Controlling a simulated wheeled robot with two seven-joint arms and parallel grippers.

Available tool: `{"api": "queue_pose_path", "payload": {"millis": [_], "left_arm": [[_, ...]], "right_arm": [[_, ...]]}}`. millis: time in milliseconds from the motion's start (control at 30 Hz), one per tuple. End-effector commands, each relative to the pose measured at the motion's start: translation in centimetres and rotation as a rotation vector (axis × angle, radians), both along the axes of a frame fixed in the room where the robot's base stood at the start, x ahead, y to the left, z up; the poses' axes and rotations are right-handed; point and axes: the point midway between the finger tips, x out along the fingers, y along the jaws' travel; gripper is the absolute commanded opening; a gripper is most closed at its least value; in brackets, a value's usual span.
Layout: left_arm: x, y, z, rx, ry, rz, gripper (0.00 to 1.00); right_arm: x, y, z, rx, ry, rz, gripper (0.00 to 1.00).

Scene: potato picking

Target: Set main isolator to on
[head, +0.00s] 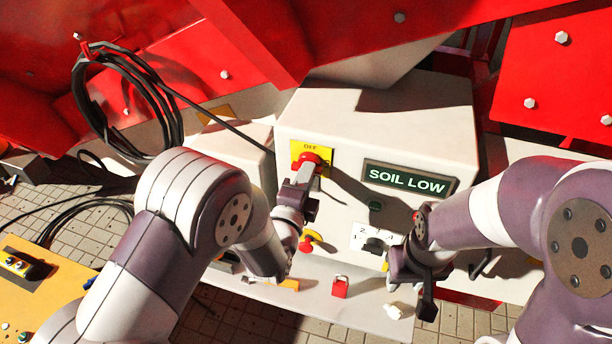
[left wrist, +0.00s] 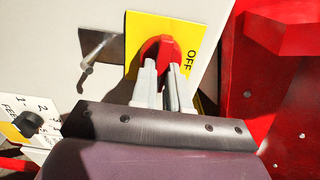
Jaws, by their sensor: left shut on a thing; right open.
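The main isolator is a red rotary handle (head: 311,158) on a yellow plate (head: 299,149) marked OFF, on the front of a pale control box (head: 330,120). In the left wrist view the red handle (left wrist: 158,44) lies between the two pale fingers of my left gripper (left wrist: 162,82), which is shut on it. The plate (left wrist: 190,32) shows OFF beside the handle; other lettering is hidden. In the head view my left gripper (head: 311,171) reaches the handle from below. My right gripper (head: 413,287) is open, low in front of the box, apart from the handle.
The box carries a SOIL LOW display (head: 408,179) and a numbered selector knob (head: 376,245). A red and yellow knob (head: 311,240) sits below the isolator. A red padlock-like item (head: 340,287) and a small white item (head: 393,311) lie on the ledge. Black cable (head: 135,85) hangs at left.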

Motion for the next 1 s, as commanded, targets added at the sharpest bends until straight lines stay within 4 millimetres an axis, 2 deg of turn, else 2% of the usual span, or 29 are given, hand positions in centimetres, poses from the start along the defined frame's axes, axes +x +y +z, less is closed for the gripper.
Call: {"api": "queue_pose_path", "payload": {"millis": [100, 133, 200, 500, 633, 1000], "left_arm": [[0.0, 0.0, -0.1, 0.002, 0.0, -0.001, 0.0], [0.0, 0.0, -0.1, 0.002, 0.0, -0.001, 0.18], [0.0, 0.0, -0.1, 0.002, 0.0, -0.001, 0.4], [-0.1, 0.0, -0.1, 0.0, 0.001, 0.0, 0.4], [-1.2, 0.3, -0.1, 0.001, 0.002, -0.001, 0.4], [-9.8, 3.1, -0.2, 0.002, 0.002, -0.003, 0.4]], "right_arm": [[0.0, 0.0, 0.0, 0.0, 0.0, 0.0, 0.4], [0.0, 0.0, 0.0, 0.0, 0.0, 0.0, 0.4], [0.0, 0.0, 0.0, 0.0, 0.0, 0.0, 0.4], [0.0, 0.0, 0.0, 0.0, 0.0, 0.0, 0.4], [0.0, 0.0, -0.3, 0.0, 0.0, 0.0, 0.4], [0.0, 0.0, -1.5, 0.0, 0.0, 0.0, 0.4]]}}
